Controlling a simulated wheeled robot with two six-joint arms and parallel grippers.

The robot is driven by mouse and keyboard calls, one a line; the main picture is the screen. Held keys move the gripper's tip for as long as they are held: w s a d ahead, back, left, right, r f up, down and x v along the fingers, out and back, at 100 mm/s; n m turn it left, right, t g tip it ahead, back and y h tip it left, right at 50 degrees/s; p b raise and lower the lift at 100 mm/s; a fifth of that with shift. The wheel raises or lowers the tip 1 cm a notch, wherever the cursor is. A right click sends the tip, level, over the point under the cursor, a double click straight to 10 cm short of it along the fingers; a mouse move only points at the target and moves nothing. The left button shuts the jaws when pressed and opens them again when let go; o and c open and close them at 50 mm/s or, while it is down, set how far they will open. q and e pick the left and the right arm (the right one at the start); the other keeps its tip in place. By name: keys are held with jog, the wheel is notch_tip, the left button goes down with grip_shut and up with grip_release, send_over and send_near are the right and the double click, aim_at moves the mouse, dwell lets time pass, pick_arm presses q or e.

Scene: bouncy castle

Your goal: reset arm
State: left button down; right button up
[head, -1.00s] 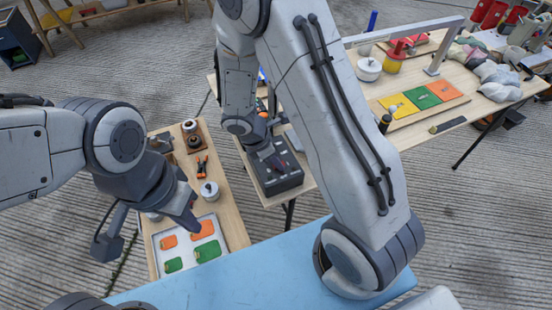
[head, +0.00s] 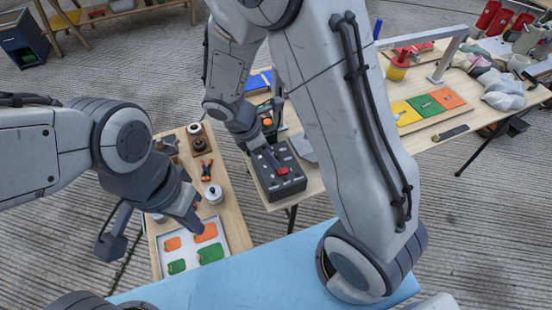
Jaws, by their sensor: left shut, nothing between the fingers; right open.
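My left gripper (head: 197,225) is shut and empty, pointing down over the near part of the small wooden table (head: 232,205). Its tips overlap the tray (head: 163,228) of orange and green pieces in the picture.
A blue surface (head: 260,268) lies in front of me.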

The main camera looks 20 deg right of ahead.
pick_arm(q)
jog(key=shift+r, duration=0.1)
pick_arm(e)
jog(key=shift+v, duration=1.1)
jog(key=s+a+r+m+y, duration=0.2)
jog(key=s+a+r+m, duration=0.2)
jog(key=s, duration=0.5)
jog(key=s+a+r+m+y, duration=0.3)
jog(key=s+a+r+m, duration=0.2)
jog(key=s, duration=0.4)
jog(key=shift+r+m, duration=0.85)
jog(key=shift+m, duration=0.25)
